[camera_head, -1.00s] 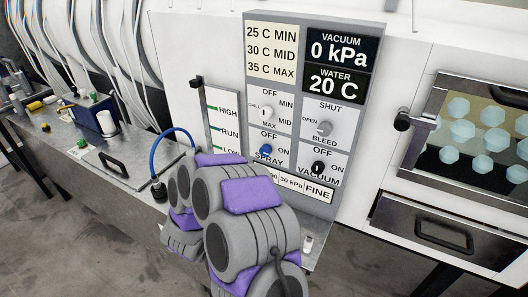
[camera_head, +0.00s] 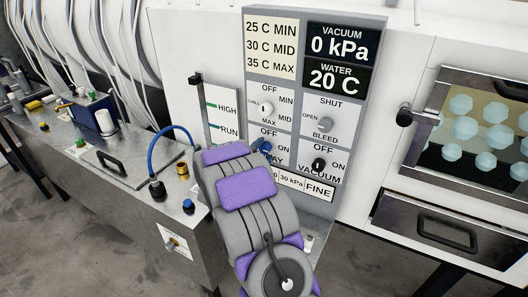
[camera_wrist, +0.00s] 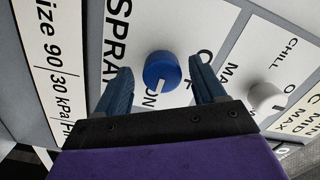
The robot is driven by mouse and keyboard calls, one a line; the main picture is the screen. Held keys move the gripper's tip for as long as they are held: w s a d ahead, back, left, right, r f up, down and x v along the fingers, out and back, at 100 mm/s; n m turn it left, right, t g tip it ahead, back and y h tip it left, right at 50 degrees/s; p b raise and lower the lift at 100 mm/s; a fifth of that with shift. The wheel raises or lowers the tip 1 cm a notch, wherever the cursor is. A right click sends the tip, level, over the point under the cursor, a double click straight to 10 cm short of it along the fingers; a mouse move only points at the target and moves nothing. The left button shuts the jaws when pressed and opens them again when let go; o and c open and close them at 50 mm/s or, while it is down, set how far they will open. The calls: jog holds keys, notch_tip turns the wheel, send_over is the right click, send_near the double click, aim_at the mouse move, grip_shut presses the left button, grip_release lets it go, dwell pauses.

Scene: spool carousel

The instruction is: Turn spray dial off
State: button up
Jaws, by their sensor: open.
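The blue spray dial (camera_wrist: 162,69) is on the white panel in the wrist view, with a white pointer mark on the side towards the word ON. In the head view the spray dial (camera_head: 263,146) is partly covered by my arm. My gripper (camera_wrist: 159,70) is open, with one blue finger on each side of the dial. Gaps show between the fingers and the dial in the wrist view. I cannot tell how far the fingertips are from the panel. In the head view my arm hides most of the gripper.
The white chill dial (camera_wrist: 266,97) is right of the gripper in the wrist view. The bleed knob (camera_head: 325,124) and black vacuum knob (camera_head: 318,164) are close by on the panel. A lever (camera_head: 197,80) and blue hose (camera_head: 172,131) are left of the panel.

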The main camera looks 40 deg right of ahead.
jog(key=shift+w+d, duration=0.3)
jog(key=shift+d, duration=0.3)
jog(key=shift+c, duration=0.3)
jog(key=c, duration=1)
